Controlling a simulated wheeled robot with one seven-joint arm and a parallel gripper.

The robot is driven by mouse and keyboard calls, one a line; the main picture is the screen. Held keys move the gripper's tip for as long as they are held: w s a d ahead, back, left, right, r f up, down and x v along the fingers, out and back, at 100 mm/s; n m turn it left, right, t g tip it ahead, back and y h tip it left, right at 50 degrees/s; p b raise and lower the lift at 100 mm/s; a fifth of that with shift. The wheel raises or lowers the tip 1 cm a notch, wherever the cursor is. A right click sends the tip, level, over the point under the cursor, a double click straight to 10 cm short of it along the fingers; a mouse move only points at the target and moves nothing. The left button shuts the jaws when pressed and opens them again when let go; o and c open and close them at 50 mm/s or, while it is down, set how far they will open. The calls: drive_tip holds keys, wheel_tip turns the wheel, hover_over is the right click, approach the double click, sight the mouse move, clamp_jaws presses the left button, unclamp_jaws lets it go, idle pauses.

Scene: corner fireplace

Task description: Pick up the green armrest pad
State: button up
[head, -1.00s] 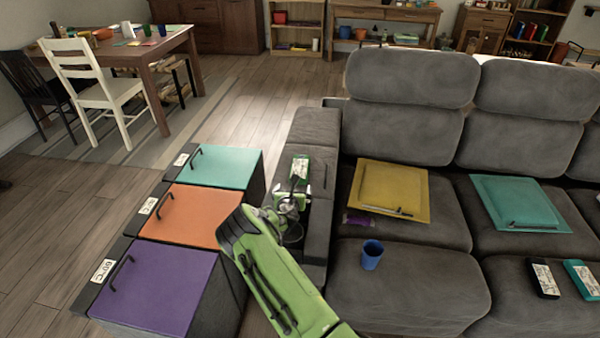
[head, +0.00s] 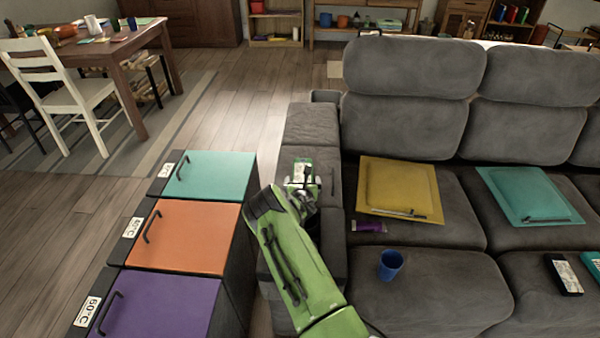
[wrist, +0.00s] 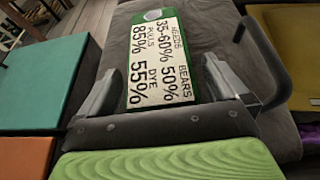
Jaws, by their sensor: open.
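The green armrest pad (head: 299,168) lies on the grey sofa armrest (head: 311,125). In the wrist view, the pad (wrist: 151,17) shows a green edge and a large white label with black text and percentages. My gripper (wrist: 161,66) is open, with one finger on each side of the pad's label. No contact between fingers and pad can be made out. In the head view, my green arm and gripper (head: 303,196) reach up from below and hide the pad's near end.
Left of the armrest are teal (head: 208,175), orange (head: 187,236) and purple (head: 165,303) lids. The sofa seat holds a yellow panel (head: 399,186), a purple packet (head: 369,226) and a blue cup (head: 390,264).

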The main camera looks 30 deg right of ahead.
drive_tip(key=shift+s+a+r, duration=0.1)
drive_tip(key=shift+s, duration=0.05)
drive_tip(key=shift+c, duration=0.3)
drive_tip(key=c, duration=0.9)
